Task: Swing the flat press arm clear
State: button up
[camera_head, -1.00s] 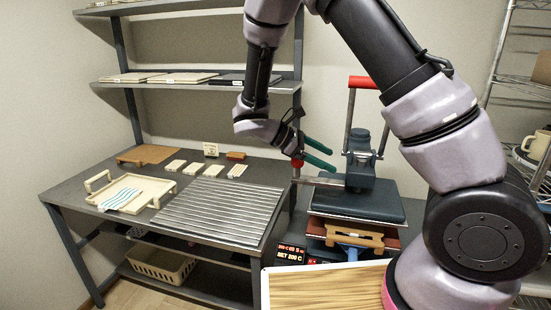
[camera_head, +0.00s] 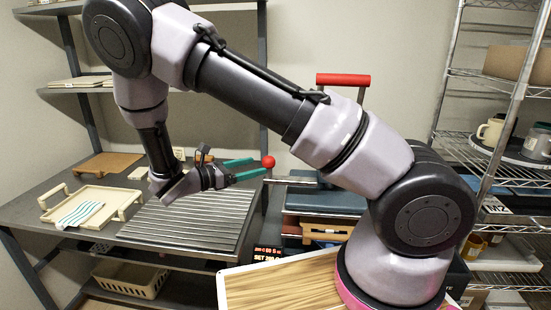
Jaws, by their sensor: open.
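The press stands right of the ribbed table, largely hidden behind my arm. Its red handle bar (camera_head: 343,79) shows above my arm. Its dark flat press arm (camera_head: 318,199) lies level over the lower part of the press. A metal rod (camera_head: 296,182) sticks out to the left from the press, with a red ball knob (camera_head: 268,161) at its left end. My gripper (camera_head: 261,166) has green fingers, is open, and reaches in from the left. Its fingertips are at the knob's left side; whether they touch it I cannot tell.
A ribbed metal surface (camera_head: 185,226) and a cream tray (camera_head: 88,206) with a striped cloth are on the table to the left. A wood-topped surface (camera_head: 275,285) lies in front. A wire rack (camera_head: 470,120) with mugs stands at right.

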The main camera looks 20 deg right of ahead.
jog(key=shift+w+a+f+n+t, duration=0.4)
jog(key=shift+n+t, duration=0.1)
jog(key=shift+t, duration=0.1)
jog(key=shift+w+d, duration=0.1)
jog(key=shift+d, duration=0.1)
jog(key=x, duration=1)
jog(key=shift+r, duration=0.25)
jog(key=shift+d, duration=0.15)
grip_shut()
